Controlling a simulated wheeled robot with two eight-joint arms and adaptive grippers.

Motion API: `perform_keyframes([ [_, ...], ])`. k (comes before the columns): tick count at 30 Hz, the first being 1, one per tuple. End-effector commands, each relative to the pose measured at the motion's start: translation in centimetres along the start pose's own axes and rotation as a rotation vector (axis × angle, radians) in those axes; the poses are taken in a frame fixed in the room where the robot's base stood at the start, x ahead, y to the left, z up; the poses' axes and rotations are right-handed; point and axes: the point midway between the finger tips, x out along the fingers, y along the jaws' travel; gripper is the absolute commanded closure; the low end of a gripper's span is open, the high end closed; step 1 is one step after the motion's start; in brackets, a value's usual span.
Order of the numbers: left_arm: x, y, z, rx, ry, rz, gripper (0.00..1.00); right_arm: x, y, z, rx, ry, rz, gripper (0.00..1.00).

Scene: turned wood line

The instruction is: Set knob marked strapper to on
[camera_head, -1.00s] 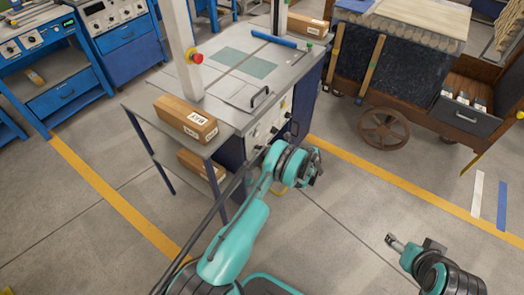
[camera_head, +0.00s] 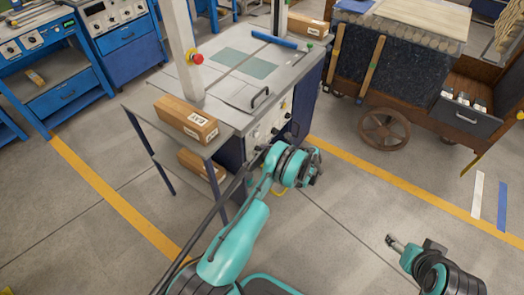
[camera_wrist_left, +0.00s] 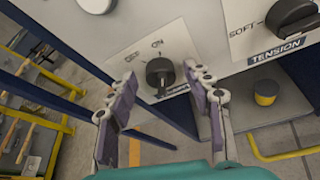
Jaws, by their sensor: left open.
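A black knob (camera_wrist_left: 160,73) sits on a white plate (camera_wrist_left: 182,46) with OFF at its upper left and ON above it. The label below the knob is mostly hidden by a finger. I cannot tell for sure which mark the knob points at. My left gripper (camera_wrist_left: 162,90) is open, its two fingers on either side in front of the knob. In the head view, my left gripper (camera_head: 312,166) is beside the front panel (camera_head: 268,122) of the metal-topped machine. My right gripper (camera_head: 394,242) is low at the right, away from the machine, its fingers too small to judge.
A second black knob (camera_wrist_left: 291,15), marked TENSION, is at the upper right of the wrist view. Cardboard boxes (camera_head: 185,119) lie on the machine's side shelf. A wooden cart (camera_head: 415,105) stands to the right. The floor between is clear.

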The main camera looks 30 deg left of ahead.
Motion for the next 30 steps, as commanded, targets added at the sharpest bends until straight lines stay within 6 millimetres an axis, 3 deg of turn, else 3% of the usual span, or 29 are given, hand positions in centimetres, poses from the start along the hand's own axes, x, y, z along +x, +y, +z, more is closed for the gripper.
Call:
perform_keyframes([
  [5,-1.4,-0.1,-0.1,0.001,0.000,-0.002,0.49,0.0,0.0,0.0,0.000,0.000,0.000,0.34],
  [18,-10.1,-0.1,0.0,0.002,-0.001,-0.002,0.49,0.0,0.0,0.0,0.000,0.000,0.000,0.34],
  [24,-11.8,0.0,0.0,0.000,0.000,0.000,0.49,0.0,0.0,0.0,0.000,0.000,0.000,0.34],
  [30,-12.0,0.0,0.0,0.000,0.000,0.001,0.49,0.0,0.0,0.0,0.000,0.000,0.000,0.34],
])
